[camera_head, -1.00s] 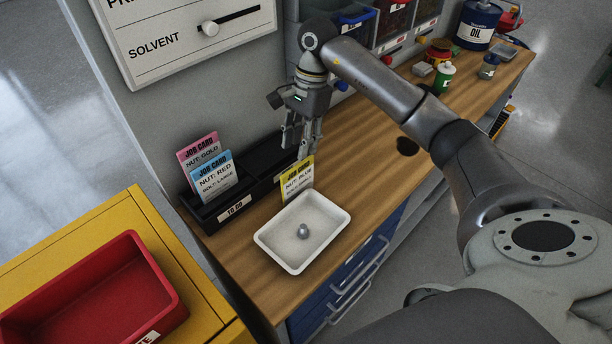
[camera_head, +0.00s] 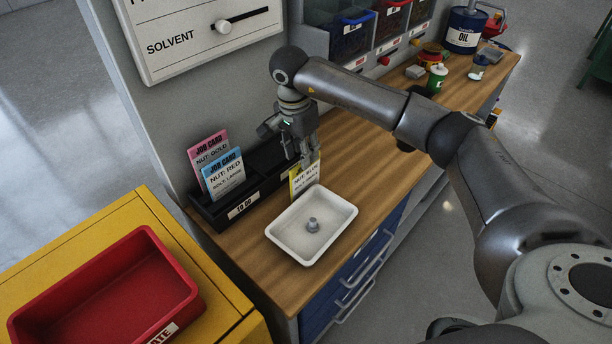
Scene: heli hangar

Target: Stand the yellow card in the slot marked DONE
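The yellow card (camera_head: 296,187) is upright at the right end of the black card holder (camera_head: 217,217), just behind the white tray. I cannot tell whether its lower edge is in a slot. My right gripper (camera_head: 306,162) points down at the card, its fingers covering much of the card's upper part. I cannot tell whether the fingers are closed on it. A pink card (camera_head: 207,147) and a blue card (camera_head: 224,174) stand in the holder's left part, labelled TO DO. No DONE label is visible. My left gripper is out of view.
A red bin (camera_head: 150,262) is on the yellow cabinet at left. Bins, a green bottle (camera_head: 437,78) and an oil drum (camera_head: 465,32) line the back.

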